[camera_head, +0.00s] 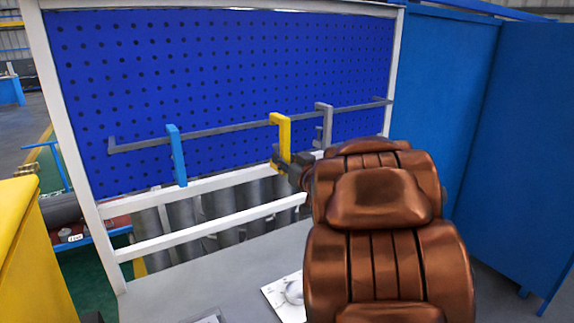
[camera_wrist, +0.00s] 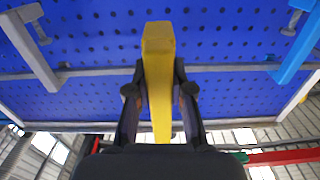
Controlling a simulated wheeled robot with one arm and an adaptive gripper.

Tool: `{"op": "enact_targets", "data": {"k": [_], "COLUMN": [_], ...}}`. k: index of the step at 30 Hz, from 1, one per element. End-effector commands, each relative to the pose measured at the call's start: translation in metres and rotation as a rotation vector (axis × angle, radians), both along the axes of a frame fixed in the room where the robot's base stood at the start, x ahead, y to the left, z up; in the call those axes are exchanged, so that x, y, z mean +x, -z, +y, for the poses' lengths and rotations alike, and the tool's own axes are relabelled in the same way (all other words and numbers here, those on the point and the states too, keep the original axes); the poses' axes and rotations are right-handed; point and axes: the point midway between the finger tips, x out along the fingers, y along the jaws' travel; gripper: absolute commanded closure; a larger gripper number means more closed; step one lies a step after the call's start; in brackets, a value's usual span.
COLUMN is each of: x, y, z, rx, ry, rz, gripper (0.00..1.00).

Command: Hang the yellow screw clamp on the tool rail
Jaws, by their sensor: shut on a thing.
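The yellow screw clamp (camera_head: 284,131) is upright at the tool rail (camera_head: 226,130), between a blue clamp and a grey clamp. Its top arm reaches the height of the rail; I cannot tell whether it rests on it. My gripper (camera_head: 282,162) is shut on the lower part of the yellow clamp. In the wrist view the yellow clamp (camera_wrist: 158,75) stands between the two dark fingers of my gripper (camera_wrist: 160,95), and the rail (camera_wrist: 220,73) runs behind it. My copper-coloured arm hides part of the area right of the gripper in the head view.
A blue clamp (camera_head: 177,155) hangs on the rail to the left, and a grey clamp (camera_head: 324,125) to the right. A blue perforated board (camera_head: 220,70) is behind the rail. A grey table (camera_head: 185,285) with papers is below. Blue cabinets (camera_head: 450,120) stand at the right.

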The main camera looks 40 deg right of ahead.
Motion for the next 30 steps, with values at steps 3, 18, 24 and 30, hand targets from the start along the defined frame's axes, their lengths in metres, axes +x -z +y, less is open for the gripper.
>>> {"op": "enact_targets", "data": {"k": [3, 18, 24, 30], "x": [0.008, 0.038, 0.051, 0.063], "y": [0.000, 0.000, 0.000, -0.001], "z": [-0.001, -0.003, -0.005, -0.005], "rx": [-0.001, 0.000, -0.001, -0.002], "ry": [0.000, 0.000, 0.000, -0.001], "rz": [-0.001, -0.002, -0.002, -0.004], "gripper": [1.00, 1.00, 1.00, 1.00]}}
